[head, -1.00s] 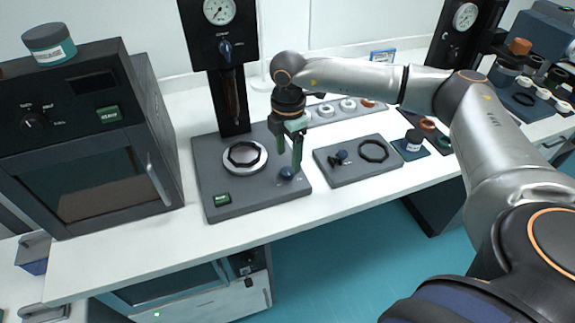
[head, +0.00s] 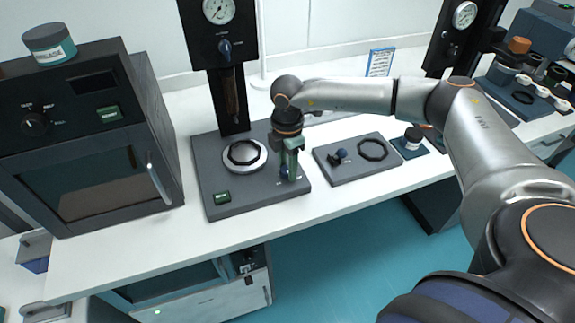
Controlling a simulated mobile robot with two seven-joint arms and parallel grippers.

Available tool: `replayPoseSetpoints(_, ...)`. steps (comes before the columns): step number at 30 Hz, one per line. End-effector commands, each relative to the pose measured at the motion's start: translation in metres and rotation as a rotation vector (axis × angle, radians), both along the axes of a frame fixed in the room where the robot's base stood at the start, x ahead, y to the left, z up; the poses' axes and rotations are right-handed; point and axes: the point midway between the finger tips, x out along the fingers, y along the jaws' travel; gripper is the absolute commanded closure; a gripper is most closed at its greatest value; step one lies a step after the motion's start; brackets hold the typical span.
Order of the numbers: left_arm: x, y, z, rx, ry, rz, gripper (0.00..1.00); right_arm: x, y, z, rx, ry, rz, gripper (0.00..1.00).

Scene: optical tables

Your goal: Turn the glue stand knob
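The glue stand is a grey base (head: 215,183) with a black column (head: 214,30) that carries a round gauge (head: 219,10) and a blue knob (head: 225,49). A second small blue knob (head: 284,171) sits on the base's right front part, partly hidden by my gripper. A silver ring with a dark octagonal opening (head: 245,156) lies on the base. My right gripper (head: 290,172) points down with green fingers at this base knob. The fingers overlap in this view, so their gap and any contact with the knob are hidden. My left gripper is out of view.
A dark oven (head: 90,140) stands left, with a jar (head: 49,43) on top. Right of the stand is a grey plate (head: 350,170) with a black ring and small knob, then a jar (head: 412,138). Another gauge stand (head: 463,30) is at back right. The front table strip is clear.

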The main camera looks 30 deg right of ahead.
Motion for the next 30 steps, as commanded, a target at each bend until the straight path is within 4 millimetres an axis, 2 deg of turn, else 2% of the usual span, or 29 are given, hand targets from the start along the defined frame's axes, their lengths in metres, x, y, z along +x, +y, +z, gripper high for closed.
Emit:
replayPoseSetpoints(2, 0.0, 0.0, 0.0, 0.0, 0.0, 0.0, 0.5, -0.0001, 0.0001, 0.0001, 0.0, 0.001, 0.0, 0.72)
replayPoseSetpoints(9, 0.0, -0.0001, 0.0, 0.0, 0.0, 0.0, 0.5, -0.0002, 0.0001, 0.0003, 0.0, 0.001, 0.0, 0.99)
replayPoseSetpoints(22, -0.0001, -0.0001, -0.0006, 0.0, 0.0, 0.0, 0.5, -0.0003, 0.0002, 0.0, 0.0, 0.002, 0.035, 1.0)
replayPoseSetpoints(30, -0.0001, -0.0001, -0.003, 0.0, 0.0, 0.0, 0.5, 0.0003, 0.0005, -0.0003, 0.001, 0.001, 0.193, 1.0)
